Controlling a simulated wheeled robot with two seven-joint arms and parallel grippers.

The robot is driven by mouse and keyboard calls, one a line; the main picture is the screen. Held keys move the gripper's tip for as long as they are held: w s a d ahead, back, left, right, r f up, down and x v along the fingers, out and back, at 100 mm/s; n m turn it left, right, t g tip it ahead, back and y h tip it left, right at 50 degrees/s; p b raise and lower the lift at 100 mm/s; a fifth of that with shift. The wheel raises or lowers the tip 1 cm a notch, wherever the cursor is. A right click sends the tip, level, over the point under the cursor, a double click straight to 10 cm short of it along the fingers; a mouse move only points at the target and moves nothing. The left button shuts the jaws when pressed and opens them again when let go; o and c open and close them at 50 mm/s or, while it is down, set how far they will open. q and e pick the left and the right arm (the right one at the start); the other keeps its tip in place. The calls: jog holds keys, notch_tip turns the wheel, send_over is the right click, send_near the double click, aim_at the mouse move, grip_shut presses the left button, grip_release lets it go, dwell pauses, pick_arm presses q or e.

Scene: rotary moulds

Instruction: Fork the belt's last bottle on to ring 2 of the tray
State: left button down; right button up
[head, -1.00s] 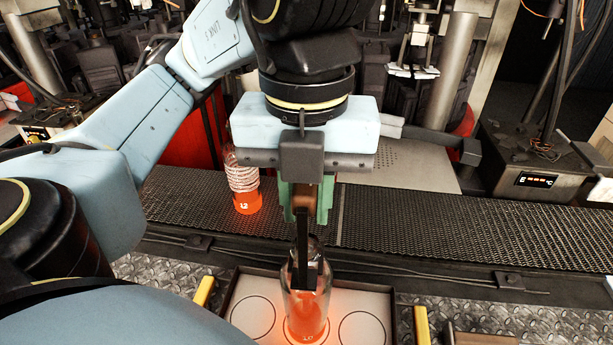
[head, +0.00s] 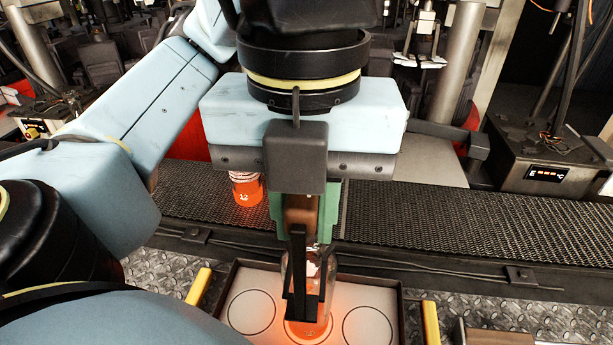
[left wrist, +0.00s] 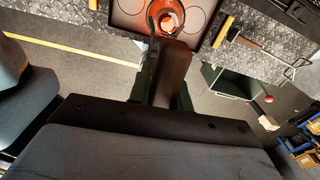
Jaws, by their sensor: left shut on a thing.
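My left gripper (head: 304,212), with green fingers, is shut on the brown handle of a black fork (head: 298,265). The fork hangs down in front of a clear bottle with a glowing orange bottom (head: 320,295). The bottle stands upright over the middle ring of the tray (head: 232,283); the fork hides part of it, and I cannot tell if they touch. In the left wrist view the bottle (left wrist: 167,18) shows beyond the handle (left wrist: 172,75). Another orange-bottomed bottle (head: 246,190), marked 12, stands on the belt (head: 420,215), its top hidden by my gripper. My right gripper is out of view.
Empty rings lie left (head: 252,312) and right (head: 367,328) of the tray's bottle. Yellow bars (head: 199,287) (head: 430,322) flank the tray. The belt right of my gripper is clear. A control box (head: 545,173) stands behind it.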

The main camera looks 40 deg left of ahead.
aim_at(297, 226)
pick_arm(q)
jog(key=shift+s+d+b, duration=0.4)
jog(key=shift+s+d, duration=0.2)
jog(key=shift+s, duration=0.15)
jog(key=shift+s+d+b, duration=0.4)
jog(key=shift+s+d, duration=0.15)
jog(key=shift+s, duration=0.2)
jog(key=shift+r+p, duration=1.7)
jog(key=shift+r, duration=1.3)
